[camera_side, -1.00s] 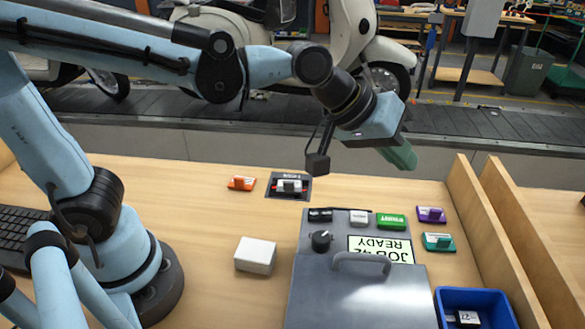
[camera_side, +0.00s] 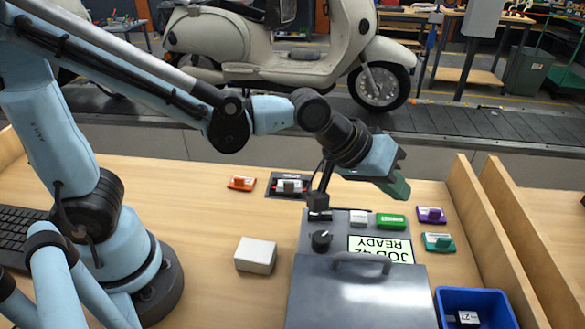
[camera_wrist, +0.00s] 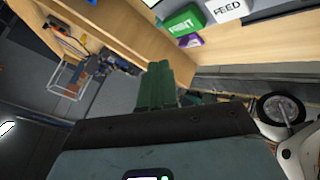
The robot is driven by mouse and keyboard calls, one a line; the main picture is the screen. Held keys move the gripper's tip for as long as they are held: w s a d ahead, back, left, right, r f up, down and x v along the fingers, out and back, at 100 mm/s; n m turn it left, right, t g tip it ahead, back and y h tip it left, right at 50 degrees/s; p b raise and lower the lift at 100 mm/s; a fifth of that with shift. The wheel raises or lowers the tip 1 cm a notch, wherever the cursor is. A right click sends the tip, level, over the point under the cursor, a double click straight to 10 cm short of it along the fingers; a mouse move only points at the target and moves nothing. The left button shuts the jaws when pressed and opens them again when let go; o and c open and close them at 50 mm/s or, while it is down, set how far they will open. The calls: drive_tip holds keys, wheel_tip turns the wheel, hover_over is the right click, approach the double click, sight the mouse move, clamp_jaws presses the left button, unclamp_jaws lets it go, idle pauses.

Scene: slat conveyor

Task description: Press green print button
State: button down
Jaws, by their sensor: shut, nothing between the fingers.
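The green print button (camera_side: 391,221) is on the top panel of the grey printer (camera_side: 362,298), to the right of a white button. It also shows in the wrist view (camera_wrist: 186,24), marked PRINT, beside the white FEED button (camera_wrist: 226,8). My gripper (camera_side: 400,190) has green fingers and is shut and empty. In the side view it is a little above and behind the green button, apart from it. In the wrist view its fingers (camera_wrist: 160,82) are together, with the button beyond their tips and to the right.
A black knob (camera_side: 321,240) and a JOB 42 READY display (camera_side: 380,249) are on the printer. Purple (camera_side: 431,214) and teal (camera_side: 438,241) stamps lie right of it. A blue bin (camera_side: 452,300), white box (camera_side: 255,255) and orange stamp (camera_side: 242,183) are nearby. A wooden wall (camera_side: 490,240) borders the right.

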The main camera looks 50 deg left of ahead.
sight(402, 217)
drive_tip(key=shift+f, duration=1.45)
drive_tip(key=shift+f, duration=0.15)
idle(0.9)
drive_tip(key=shift+f, duration=0.25)
drive_tip(key=shift+f, duration=0.45)
idle(0.7)
drive_tip(key=shift+r, duration=3.4)
